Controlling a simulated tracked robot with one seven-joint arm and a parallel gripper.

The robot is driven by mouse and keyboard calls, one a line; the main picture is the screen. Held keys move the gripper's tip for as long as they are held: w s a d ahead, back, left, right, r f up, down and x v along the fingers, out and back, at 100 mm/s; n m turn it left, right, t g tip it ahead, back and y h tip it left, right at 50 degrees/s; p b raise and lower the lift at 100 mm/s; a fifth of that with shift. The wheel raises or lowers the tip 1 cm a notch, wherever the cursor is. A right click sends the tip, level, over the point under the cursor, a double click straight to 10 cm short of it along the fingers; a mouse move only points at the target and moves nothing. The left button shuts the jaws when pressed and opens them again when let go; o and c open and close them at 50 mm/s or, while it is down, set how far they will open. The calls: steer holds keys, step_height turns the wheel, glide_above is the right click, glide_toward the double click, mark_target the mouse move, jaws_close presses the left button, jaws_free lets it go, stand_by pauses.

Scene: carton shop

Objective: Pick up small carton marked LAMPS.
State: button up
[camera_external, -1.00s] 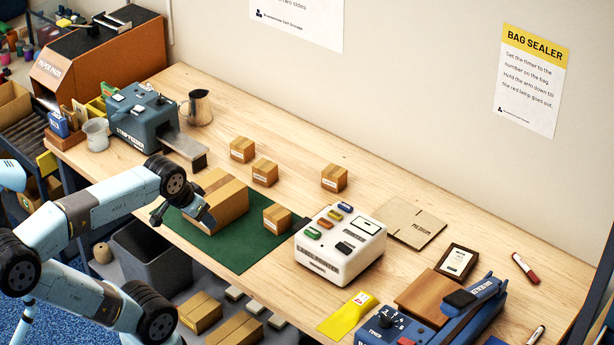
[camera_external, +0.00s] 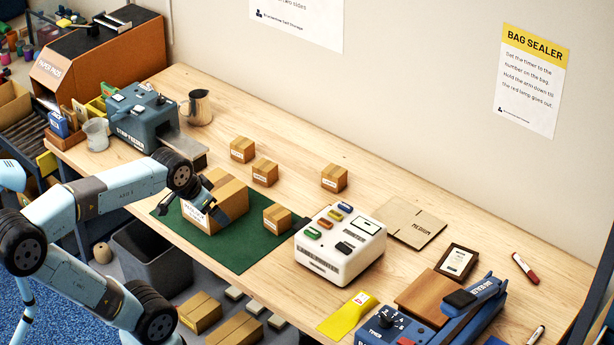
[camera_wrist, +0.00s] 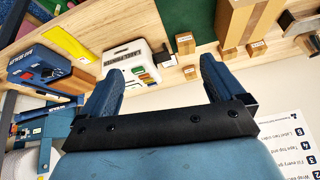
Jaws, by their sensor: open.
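Several small tan cartons with white labels stand on the bench. One (camera_external: 277,218) is on the green mat, one (camera_external: 334,177) is alone further back, and two (camera_external: 242,149) (camera_external: 265,172) stand close together at the back left. Their labels are too small to read, so I cannot tell which says LAMPS. My gripper (camera_external: 230,212) is open and empty, and in the external view it overlaps the front of a large carton (camera_external: 217,190). In the wrist view my open gripper (camera_wrist: 162,72) shows small cartons (camera_wrist: 185,43) (camera_wrist: 190,72) beyond its fingers.
The large carton stands on the green mat (camera_external: 243,255), left of the near small carton. A white machine with coloured buttons (camera_external: 340,250) stands right of that carton. A strip feeder (camera_external: 140,115) and metal jug (camera_external: 197,107) are at left. The back of the bench is mostly clear.

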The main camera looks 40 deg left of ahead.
steer(key=w+a+f+m+t, duration=0.1)
steer(key=w+f+m, duration=0.15)
steer(key=w, duration=0.45)
steer(key=w+a+f+m, duration=0.1)
steer(key=w+a+m, duration=0.1)
steer(key=w+m, duration=0.3)
steer(key=m+t+y, duration=0.2)
steer(key=m+t, duration=0.4)
steer(key=m, duration=2)
glide_toward(330, 177)
steer(key=x, duration=0.7)
steer(key=shift+w+d, duration=0.1)
steer(key=shift+d, duration=0.15)
steer(key=x, duration=0.4)
steer(key=shift+a, duration=0.3)
steer(key=shift+w+f, duration=0.25)
steer(key=shift+w, duration=0.3)
